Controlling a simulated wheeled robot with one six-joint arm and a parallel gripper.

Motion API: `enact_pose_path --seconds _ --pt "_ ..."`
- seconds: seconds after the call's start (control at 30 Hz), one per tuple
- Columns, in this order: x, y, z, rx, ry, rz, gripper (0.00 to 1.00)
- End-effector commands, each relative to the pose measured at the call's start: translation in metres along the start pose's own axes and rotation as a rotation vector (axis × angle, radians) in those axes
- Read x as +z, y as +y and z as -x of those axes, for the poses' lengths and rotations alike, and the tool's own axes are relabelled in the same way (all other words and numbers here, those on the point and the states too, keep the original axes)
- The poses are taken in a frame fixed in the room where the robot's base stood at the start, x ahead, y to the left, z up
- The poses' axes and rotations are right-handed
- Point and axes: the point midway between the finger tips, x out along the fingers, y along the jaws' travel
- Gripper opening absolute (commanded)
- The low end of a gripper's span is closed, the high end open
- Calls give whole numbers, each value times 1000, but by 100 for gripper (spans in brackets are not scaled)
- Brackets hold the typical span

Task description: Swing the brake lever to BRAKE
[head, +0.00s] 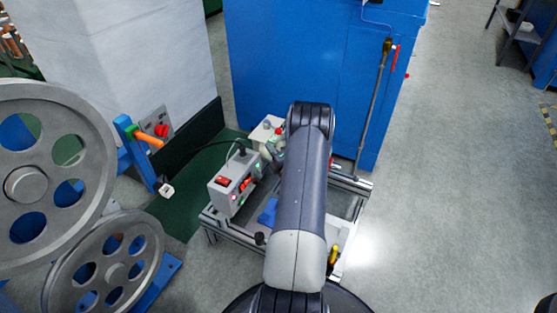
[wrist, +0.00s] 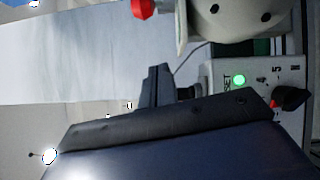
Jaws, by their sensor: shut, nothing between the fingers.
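An orange-handled lever (head: 150,138) sticks out from a blue upright post (head: 138,155) beside the large grey pulleys, in the head view. It looks like the brake lever, but I can read no BRAKE label. My gripper (wrist: 155,85) shows dark in the wrist view; its fingers are shut and empty. In the head view it is mostly hidden behind my arm, near the grey control box (head: 233,182), to the right of and apart from the orange lever. The wrist view shows a panel (wrist: 250,78) with a green lit button and a black knob.
Large spoked pulleys (head: 50,175) stand at the left. A metal-framed cart (head: 240,237) carries the control box. A blue cabinet (head: 300,60) stands behind it, with a long rod (head: 375,100) against it.

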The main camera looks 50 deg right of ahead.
Motion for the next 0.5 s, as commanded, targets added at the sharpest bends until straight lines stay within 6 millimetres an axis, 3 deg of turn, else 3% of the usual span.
enact_pose_path --seconds 0.1,0.3,0.5 --pt "5 -1 -20 3 -2 2 0" --pt "32 -1 -24 1 -2 1 0" --pt "39 0 -26 0 0 1 0"
